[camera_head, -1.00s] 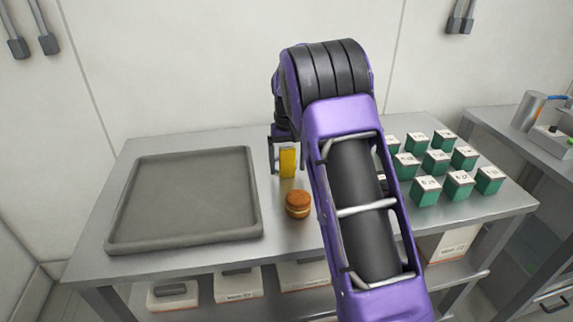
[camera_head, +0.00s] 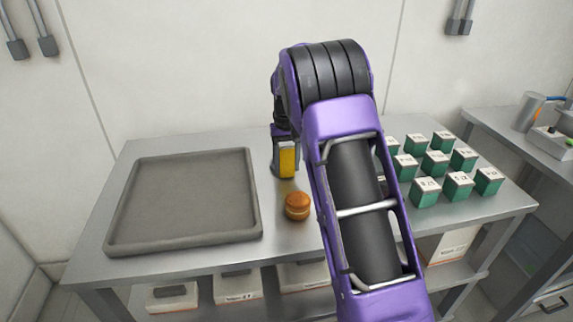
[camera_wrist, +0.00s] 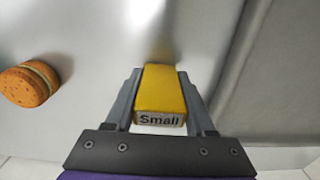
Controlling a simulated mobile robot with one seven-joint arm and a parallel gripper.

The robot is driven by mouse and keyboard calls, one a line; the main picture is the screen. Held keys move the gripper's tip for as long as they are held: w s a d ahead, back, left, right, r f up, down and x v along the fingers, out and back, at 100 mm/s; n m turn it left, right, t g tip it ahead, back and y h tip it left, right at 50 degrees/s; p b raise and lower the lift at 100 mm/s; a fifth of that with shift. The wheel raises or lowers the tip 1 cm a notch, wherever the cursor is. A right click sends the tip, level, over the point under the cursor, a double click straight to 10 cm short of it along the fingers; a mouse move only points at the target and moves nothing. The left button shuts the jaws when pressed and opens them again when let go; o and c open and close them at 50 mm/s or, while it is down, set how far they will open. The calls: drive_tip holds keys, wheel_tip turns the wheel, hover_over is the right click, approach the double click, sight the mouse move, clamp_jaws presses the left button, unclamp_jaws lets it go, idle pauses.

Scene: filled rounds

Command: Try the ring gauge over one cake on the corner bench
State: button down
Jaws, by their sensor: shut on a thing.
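A yellow block labelled "Small" (camera_wrist: 158,92) is between the two fingers of my gripper (camera_wrist: 165,90); it also shows in the head view (camera_head: 286,160). My gripper (camera_head: 285,162) is shut on it, at the bench top. I cannot see a ring opening in it, nor tell if it touches the bench. One round orange-brown cake with a pale middle band (camera_head: 297,206) stands on the bench (camera_head: 200,268), in front of my gripper and apart from it. In the wrist view the cake (camera_wrist: 30,84) lies to the left of the yellow block.
An empty grey rimmed tray (camera_head: 254,205) fills the left of the bench. Several green cubes with white labelled tops (camera_head: 458,187) stand at the right. My arm hides the bench between the cake and the cubes. Boxes (camera_head: 238,287) sit on the shelf below.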

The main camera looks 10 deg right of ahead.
wheel_tip(320, 180, up, 10)
drive_tip(key=s+p, duration=0.1)
drive_tip(key=p, duration=0.1)
drive_tip(key=s+r+p, duration=0.1)
drive_tip(key=s+r, duration=0.1)
drive_tip(key=s, duration=1.6)
wheel_tip(320, 180, down, 6)
drive_tip(key=b, duration=0.4)
drive_tip(key=shift+f+b, duration=1.95)
drive_tip(key=shift+f, duration=1.3)
drive_tip(key=shift+r, duration=0.15)
idle(1.1)
